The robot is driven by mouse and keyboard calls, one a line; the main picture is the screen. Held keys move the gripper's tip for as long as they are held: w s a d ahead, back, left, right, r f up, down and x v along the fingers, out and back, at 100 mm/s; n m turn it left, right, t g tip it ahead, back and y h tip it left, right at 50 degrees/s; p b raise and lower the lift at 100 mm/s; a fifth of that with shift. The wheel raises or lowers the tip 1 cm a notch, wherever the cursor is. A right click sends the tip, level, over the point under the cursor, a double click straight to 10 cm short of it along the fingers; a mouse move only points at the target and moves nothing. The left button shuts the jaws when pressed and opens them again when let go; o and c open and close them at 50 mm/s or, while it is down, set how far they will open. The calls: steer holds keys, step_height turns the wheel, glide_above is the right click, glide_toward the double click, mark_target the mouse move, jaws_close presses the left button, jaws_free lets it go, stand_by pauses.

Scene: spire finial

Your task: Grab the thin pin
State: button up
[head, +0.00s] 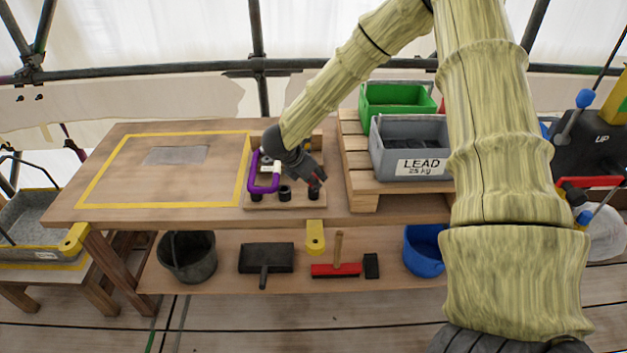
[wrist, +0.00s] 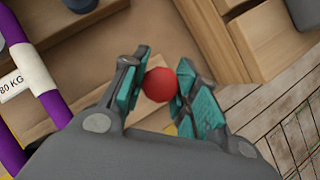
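A red round knob shows in the wrist view (wrist: 159,85); it looks like the head of the thin pin, seen end-on, with its shaft hidden below. My gripper (wrist: 162,84) has its two teal-padded fingers drawn in on either side of this knob, with almost no gap visible. In the head view my gripper (head: 316,182) points down over the right end of a wooden holder block (head: 285,204).
To the right, a grey LEAD crate (head: 412,150) and a green crate (head: 395,97) stand on a wooden pallet (head: 362,187). The yellow-outlined tabletop at left is mostly clear.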

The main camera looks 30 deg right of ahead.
steer(key=c, duration=0.4)
steer(key=shift+o, duration=0.2)
steer(key=shift+r, duration=0.1)
